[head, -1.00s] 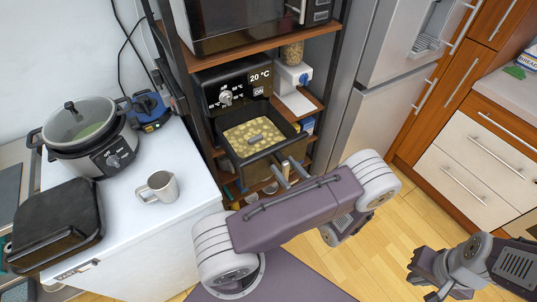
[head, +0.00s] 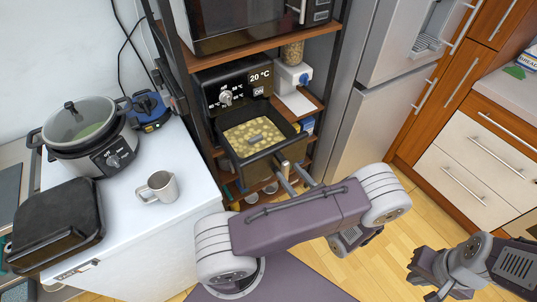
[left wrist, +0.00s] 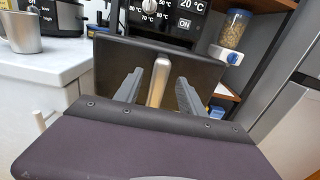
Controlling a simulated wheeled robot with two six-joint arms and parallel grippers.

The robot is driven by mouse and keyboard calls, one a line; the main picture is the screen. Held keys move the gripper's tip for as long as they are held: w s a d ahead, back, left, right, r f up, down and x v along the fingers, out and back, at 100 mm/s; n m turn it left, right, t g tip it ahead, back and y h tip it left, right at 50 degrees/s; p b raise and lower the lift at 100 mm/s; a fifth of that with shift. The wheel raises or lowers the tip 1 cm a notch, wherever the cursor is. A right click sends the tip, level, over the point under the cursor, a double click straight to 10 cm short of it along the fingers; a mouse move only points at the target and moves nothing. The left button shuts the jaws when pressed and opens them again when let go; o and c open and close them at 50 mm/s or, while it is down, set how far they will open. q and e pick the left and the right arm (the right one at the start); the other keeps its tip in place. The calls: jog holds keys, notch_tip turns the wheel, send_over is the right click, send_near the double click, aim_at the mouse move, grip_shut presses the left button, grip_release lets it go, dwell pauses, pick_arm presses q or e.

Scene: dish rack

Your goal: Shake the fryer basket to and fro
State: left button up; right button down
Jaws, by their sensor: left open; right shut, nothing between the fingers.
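The fryer basket (head: 262,161) is a dark square drawer pulled out of the black air fryer (head: 231,88), filled with yellowish pieces. Its silver handle (left wrist: 158,84) sticks out from the front panel. My left gripper (left wrist: 160,77) is open in the left wrist view, with one finger on each side of the handle and gaps between. In the head view my purple arm hides most of that gripper. My right gripper (head: 424,282) is shut and empty at the lower right, far from the basket.
The fryer stands in a shelf rack under a microwave (head: 255,22). A white counter at left holds a metal mug (head: 159,188), a multicooker (head: 106,155) and a black appliance (head: 55,225). A fridge (head: 370,110) stands right of the rack. The wooden floor at right is open.

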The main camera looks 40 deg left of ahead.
pick_arm(q)
jog(key=v, duration=0.4)
jog(key=shift+s+d, duration=0.15)
jog(key=shift+d, duration=0.2)
jog(key=s+a+f+n+g+h, duration=0.1)
jog(key=s+a+n+g+h, duration=0.2)
jog(key=s+n+g+h, duration=0.95)
jog(key=w+d+r+n+t+h, duration=0.3)
jog(key=w+n+t, duration=0.3)
jog(key=n, duration=0.4)
jog(key=shift+d+t+h, duration=0.3)
jog(key=shift+t+h, duration=0.15)
jog(key=shift+h, duration=0.2)
